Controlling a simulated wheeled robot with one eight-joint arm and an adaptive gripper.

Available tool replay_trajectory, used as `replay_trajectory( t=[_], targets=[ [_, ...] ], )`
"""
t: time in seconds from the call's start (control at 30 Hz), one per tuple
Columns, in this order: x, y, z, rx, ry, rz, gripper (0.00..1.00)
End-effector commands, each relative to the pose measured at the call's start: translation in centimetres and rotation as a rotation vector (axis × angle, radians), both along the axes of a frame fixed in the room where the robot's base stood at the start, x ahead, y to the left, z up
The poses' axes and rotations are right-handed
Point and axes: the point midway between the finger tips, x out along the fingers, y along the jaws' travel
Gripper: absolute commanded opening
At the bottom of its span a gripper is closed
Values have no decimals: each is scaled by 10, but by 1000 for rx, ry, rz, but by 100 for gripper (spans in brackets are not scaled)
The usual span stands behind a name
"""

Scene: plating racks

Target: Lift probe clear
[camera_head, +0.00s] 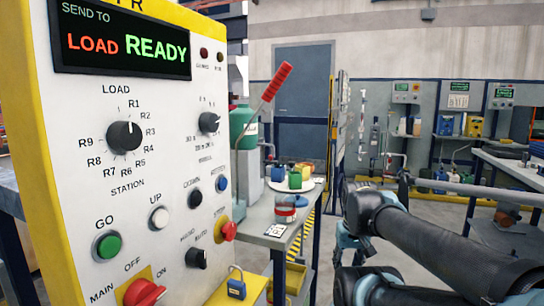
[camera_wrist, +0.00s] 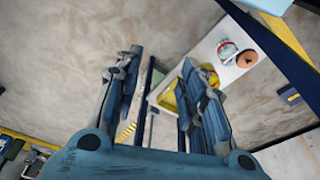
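My gripper (camera_wrist: 163,85) shows in the wrist view with its two blue-grey fingers wide apart. I see nothing held between them; the floor, a dark blue post and a yellow bin (camera_wrist: 168,97) show behind the gap. I cannot pick out a probe for certain in either view. A small red-and-white round item (camera_wrist: 227,50) and a reddish disc (camera_wrist: 247,60) lie on a pale bench top, to the right of the fingers and apart from them. In the head view my arm reaches in from the lower right; its fingers are not clearly visible there.
A control panel (camera_head: 70,150) with a READY display and a red-handled lever (camera_head: 275,82) fills the left of the head view. Open floor lies behind my arm.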

Motion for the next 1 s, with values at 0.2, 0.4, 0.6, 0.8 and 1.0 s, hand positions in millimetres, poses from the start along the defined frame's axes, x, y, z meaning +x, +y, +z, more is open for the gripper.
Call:
replay_trajectory(
  t=[0.2, 0.4, 0.6, 0.8, 1.0],
  targets=[
    [41, 14, 65, -9, 17, 87, 37],
    [95, 30, 142, -21, 41, 197, 37],
    [150, 51, 211, -32, 65, 307, 37],
    [206, 78, 271, -43, 89, 416, 37],
    [261, 110, 323, -54, 111, 525, 37]
  ],
)
